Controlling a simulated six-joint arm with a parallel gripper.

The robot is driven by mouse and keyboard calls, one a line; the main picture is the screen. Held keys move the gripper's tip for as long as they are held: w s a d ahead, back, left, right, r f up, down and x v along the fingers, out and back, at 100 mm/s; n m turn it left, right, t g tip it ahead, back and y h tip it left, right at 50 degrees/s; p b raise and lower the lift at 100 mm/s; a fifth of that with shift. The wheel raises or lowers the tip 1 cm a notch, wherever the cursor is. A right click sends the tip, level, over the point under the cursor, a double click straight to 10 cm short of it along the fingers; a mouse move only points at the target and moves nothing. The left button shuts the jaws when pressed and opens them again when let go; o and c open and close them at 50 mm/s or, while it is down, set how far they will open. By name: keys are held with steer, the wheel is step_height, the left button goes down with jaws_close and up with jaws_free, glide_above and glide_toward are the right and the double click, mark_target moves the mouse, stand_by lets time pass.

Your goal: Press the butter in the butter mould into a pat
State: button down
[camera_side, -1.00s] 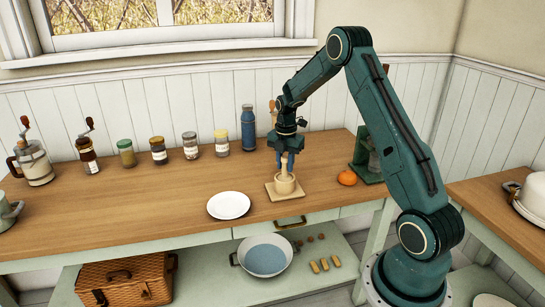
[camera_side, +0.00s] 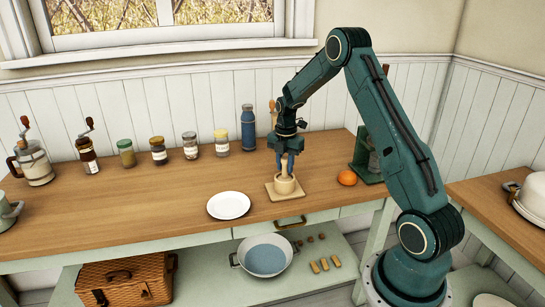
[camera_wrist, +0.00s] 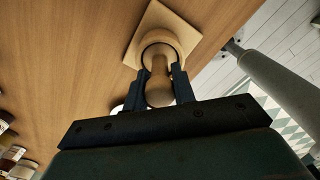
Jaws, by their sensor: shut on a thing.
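The round wooden butter mould (camera_side: 285,186) stands on a pale square board (camera_side: 296,196) on the wooden counter. In the wrist view the mould's ring (camera_wrist: 176,40) shows on the board (camera_wrist: 190,52). My gripper (camera_side: 285,166) is above the mould, pointing down. It is shut on the upright wooden handle of the press (camera_side: 284,171), whose rounded knob (camera_wrist: 159,94) sits between the two fingers in the wrist view. The handle's lower end is inside or on the mould; I cannot tell how deep. The butter is hidden.
A white plate (camera_side: 228,205) lies left of the board, and an orange (camera_side: 347,177) lies right of it. A blue bottle (camera_side: 248,128) and several jars stand behind. A green cast stand (camera_side: 366,158) is at the right. The counter's left front is clear.

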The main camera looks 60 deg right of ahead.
steer(key=shift+f, duration=0.7)
stand_by(0.8)
steer(key=shift+s+f, duration=0.1)
steer(key=shift+f, duration=0.05)
stand_by(1.7)
steer(key=shift+r, duration=4.2)
